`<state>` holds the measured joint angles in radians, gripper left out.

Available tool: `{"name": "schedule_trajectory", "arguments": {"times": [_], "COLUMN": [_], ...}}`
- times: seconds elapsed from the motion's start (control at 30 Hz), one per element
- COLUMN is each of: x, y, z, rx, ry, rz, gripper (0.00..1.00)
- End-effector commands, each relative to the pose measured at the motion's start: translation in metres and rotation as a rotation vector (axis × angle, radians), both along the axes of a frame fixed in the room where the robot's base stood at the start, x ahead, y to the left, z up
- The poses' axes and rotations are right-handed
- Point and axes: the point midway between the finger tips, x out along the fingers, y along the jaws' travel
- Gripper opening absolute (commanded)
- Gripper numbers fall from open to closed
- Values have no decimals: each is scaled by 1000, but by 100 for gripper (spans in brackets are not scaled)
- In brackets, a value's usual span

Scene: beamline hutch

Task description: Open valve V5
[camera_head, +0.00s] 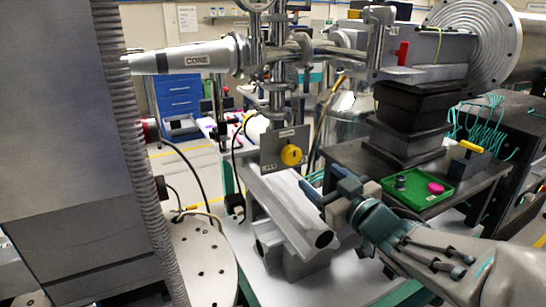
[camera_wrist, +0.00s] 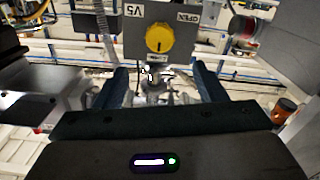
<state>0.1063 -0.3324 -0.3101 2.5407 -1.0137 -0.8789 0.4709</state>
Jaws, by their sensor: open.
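Valve V5 has a round yellow knob (camera_head: 291,155) on a grey plate (camera_head: 268,160) below the metal pipework in the head view. In the wrist view, the knob (camera_wrist: 159,38) carries a dark mark, and the plate (camera_wrist: 137,48) shows "V5" and "OPEN" upside down. My gripper (camera_head: 326,181) is to the lower right of the knob in the head view, apart from it. In the wrist view, its two fingers (camera_wrist: 159,78) are spread with nothing held between them, and the knob appears beyond them, roughly centred. Nothing hides the knob's face.
A metal beam pipe (camera_head: 290,215) runs below the plate. A green tray (camera_head: 418,190) with small parts sits on a dark table at right. A ribbed hose (camera_head: 140,150) and round base plate (camera_head: 203,262) stand at left. The cone pipe (camera_head: 190,58) is above.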

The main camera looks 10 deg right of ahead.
Motion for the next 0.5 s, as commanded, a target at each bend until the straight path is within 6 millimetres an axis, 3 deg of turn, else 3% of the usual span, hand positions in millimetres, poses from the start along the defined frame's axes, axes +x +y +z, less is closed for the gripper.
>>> {"name": "schedule_trajectory", "arguments": {"times": [0.5], "x": [95], "y": [31], "z": [-2], "rx": [-2], "ry": [3], "rz": [0], "gripper": [65]}}
